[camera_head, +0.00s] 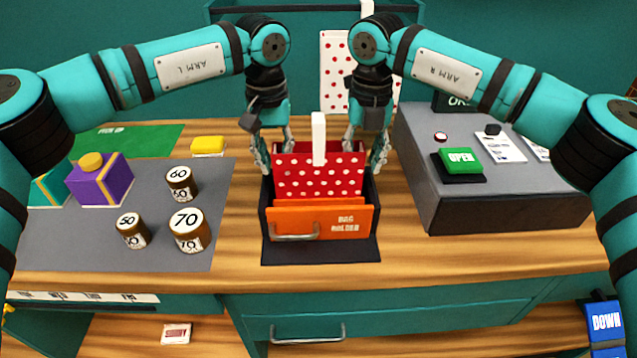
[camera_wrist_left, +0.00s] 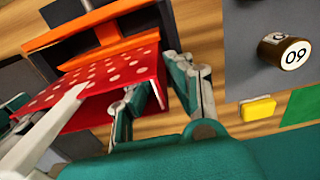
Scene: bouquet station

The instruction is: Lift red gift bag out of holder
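The red gift bag (camera_head: 317,175) with white dots and a white handle stands upright in the orange-fronted bag holder (camera_head: 355,221). The holder's front hides the bag's lower part. My left gripper (camera_head: 273,152) is at the bag's left side and my right gripper (camera_head: 366,152) at its right side, both at rim height. Each has one finger near the rim and one outside the side wall. Both look open. In the left wrist view, my left gripper (camera_wrist_left: 168,88) shows a gap between its fingers beside the bag (camera_wrist_left: 120,85); contact with the wall is unclear.
Several brown weights (camera_head: 189,230) and a purple box (camera_head: 100,181) stand on the grey mat at left. A yellow block (camera_head: 208,145) lies behind them. A tall dotted white bag (camera_head: 335,75) stands behind.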

